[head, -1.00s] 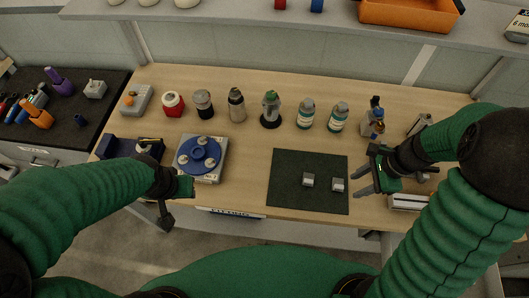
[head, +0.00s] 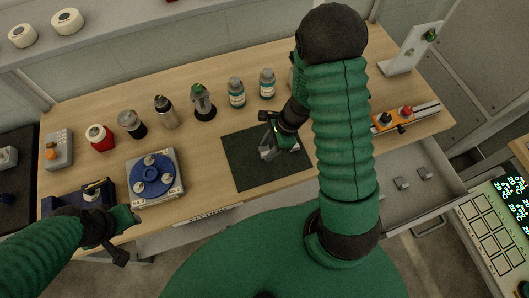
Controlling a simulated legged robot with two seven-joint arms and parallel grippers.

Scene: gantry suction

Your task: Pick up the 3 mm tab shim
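My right gripper (head: 267,153) points down over the dark green mat (head: 240,180) on the bench. Its grey fingers are close to the mat, and I cannot tell whether they hold anything. The two small grey blocks on the mat are not clearly visible now; the gripper and arm cover that area. Two small grey pieces, one (head: 401,183) and another (head: 425,173), lie in an open drawer at the right. I cannot tell which piece is the 3 mm tab shim. My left gripper (head: 132,216) is at the bench's front left, its fingers unclear.
A blue round fixture (head: 151,174) on a grey base stands left of the mat. Bottles, including a teal-labelled one (head: 236,93), line the back. An orange rail (head: 405,117) with knobs lies at the right. The open drawer (head: 385,207) juts out below the bench.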

